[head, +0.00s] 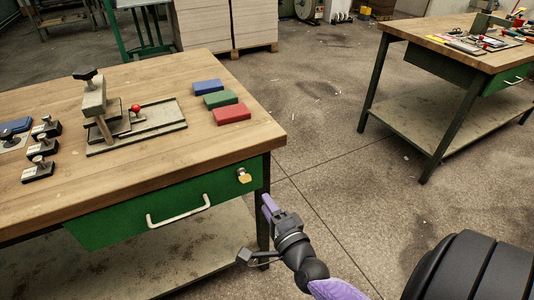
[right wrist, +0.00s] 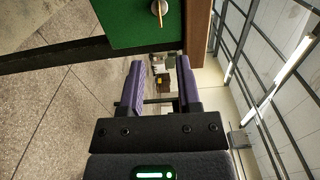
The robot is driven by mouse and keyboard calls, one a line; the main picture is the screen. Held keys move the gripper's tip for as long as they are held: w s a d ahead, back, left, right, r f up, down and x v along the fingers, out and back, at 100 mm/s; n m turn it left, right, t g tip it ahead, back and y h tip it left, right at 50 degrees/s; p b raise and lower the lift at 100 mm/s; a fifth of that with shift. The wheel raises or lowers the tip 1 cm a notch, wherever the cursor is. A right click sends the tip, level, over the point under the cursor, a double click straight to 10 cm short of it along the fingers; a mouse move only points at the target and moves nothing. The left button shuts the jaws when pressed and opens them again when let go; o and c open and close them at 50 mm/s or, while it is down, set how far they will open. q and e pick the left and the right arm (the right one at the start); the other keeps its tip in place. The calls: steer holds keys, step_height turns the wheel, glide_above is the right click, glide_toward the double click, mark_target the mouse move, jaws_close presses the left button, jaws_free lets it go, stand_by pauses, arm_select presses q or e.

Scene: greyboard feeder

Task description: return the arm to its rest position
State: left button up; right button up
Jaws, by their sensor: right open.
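My right gripper (head: 268,207) is in the head view, low in front of the workbench's right front corner. It is open and empty, and its two purple fingers stand apart in the right wrist view (right wrist: 161,85). Its arm comes in from the lower right, below the tabletop height. The workbench (head: 165,165) has a wooden top and a green drawer (head: 150,208) with a pale handle. My left gripper is in neither view.
A feeder fixture (head: 135,123) with a red knob stands on the bench. Blue (head: 207,87), green (head: 221,99) and red (head: 232,114) blocks lie to its right. Several black-handled stamps (head: 40,165) are at left. A second bench (head: 450,50) stands at right, with open floor between.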

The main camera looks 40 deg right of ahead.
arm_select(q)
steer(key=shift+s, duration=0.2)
arm_select(e)
steer(key=s+a+f+n+g+y+p, duration=0.25)
steer(key=s+f+n+g, duration=0.25)
steer(key=s+f+n, duration=0.4)
steer(key=s+a+f+n+g+y+p, duration=0.25)
steer(key=s+f+n+g, duration=0.25)
steer(key=s+f, duration=0.4)
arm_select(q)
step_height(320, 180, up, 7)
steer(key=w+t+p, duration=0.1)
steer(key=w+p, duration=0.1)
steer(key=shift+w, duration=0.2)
arm_select(e)
steer(key=s+f+n+g, duration=0.2)
steer(key=s+n+g, duration=0.2)
steer(key=s, duration=0.6)
steer(key=s+f+n+g+h, duration=0.1)
steer(key=s+f+n+g, duration=0.2)
steer(key=s, duration=0.8)
steer(key=n+g, duration=0.1)
steer(key=n, duration=0.1)
steer(key=shift+a+n, duration=0.3)
steer(key=shift+a, duration=0.05)
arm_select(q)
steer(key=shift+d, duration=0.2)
arm_select(e)
steer(key=shift+f, duration=0.1)
